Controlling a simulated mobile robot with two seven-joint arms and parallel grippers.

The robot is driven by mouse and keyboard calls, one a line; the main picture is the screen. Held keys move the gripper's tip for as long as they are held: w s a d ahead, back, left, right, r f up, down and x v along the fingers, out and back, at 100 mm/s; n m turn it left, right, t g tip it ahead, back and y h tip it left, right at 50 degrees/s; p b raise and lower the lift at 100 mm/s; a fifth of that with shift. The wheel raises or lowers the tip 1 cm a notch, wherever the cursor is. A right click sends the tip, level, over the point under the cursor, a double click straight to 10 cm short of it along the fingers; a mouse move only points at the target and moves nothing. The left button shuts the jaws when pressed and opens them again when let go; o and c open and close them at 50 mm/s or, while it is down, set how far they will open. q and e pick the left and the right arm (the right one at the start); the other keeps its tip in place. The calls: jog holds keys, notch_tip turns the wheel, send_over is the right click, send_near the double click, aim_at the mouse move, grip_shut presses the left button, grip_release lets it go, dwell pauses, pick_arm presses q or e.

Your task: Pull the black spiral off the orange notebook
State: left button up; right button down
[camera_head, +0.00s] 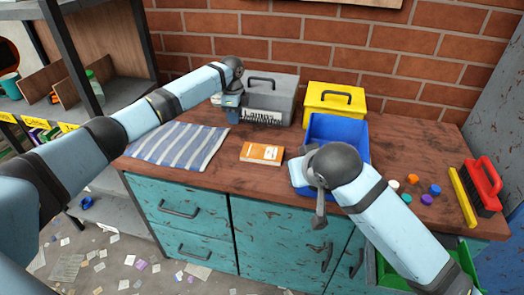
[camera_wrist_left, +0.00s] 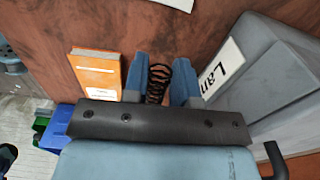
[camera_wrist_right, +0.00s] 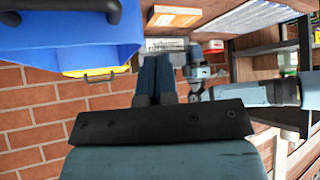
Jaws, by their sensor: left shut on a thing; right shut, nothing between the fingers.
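The orange notebook (camera_head: 262,153) lies flat on the wooden bench top, and no spiral shows along its edges. It also shows in the left wrist view (camera_wrist_left: 97,72). My left gripper (camera_wrist_left: 162,78) is shut on the black spiral (camera_wrist_left: 158,84), which stands between its two blue fingers, apart from the notebook. In the head view my left gripper (camera_head: 233,112) is by the front left of the grey box, and the spiral cannot be made out there. My right gripper (camera_wrist_right: 155,78) is shut and empty, near the blue bin; its fingers are mostly hidden in the head view.
A grey box (camera_head: 285,88) with a white label, a yellow box (camera_head: 318,101) and a blue bin (camera_head: 352,127) stand behind the notebook. A striped cloth (camera_head: 178,146) lies at left. Several coloured caps (camera_head: 413,179), a yellow bar (camera_head: 462,197) and a red-handled brush (camera_head: 484,183) lie at right.

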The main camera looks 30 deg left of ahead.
pick_arm(q)
jog(key=shift+w+a+r+p, duration=0.15)
jog(key=shift+w+r+p, duration=0.4)
jog(key=shift+r, duration=0.3)
jog(key=shift+w+a+r+p, duration=0.1)
jog(key=shift+w+r+p, duration=0.4)
jog(key=shift+r, duration=0.4)
jog(key=shift+w+a+r+p, duration=0.15)
jog(key=shift+w+r+p, duration=0.2)
jog(key=shift+r+p, duration=0.45)
jog(key=s+p, duration=0.1)
jog(key=p, duration=0.1)
jog(key=s+p, duration=0.1)
jog(key=p, duration=0.1)
jog(key=shift+s+d+r, duration=0.25)
jog(key=shift+s+r, duration=0.05)
jog(key=shift+r, duration=0.1)
jog(key=s+d+p, duration=0.3)
jog(key=s+p, duration=1.1)
jog(key=p, duration=0.2)
jog(key=shift+d+r, duration=0.25)
jog(key=shift+r, duration=0.2)
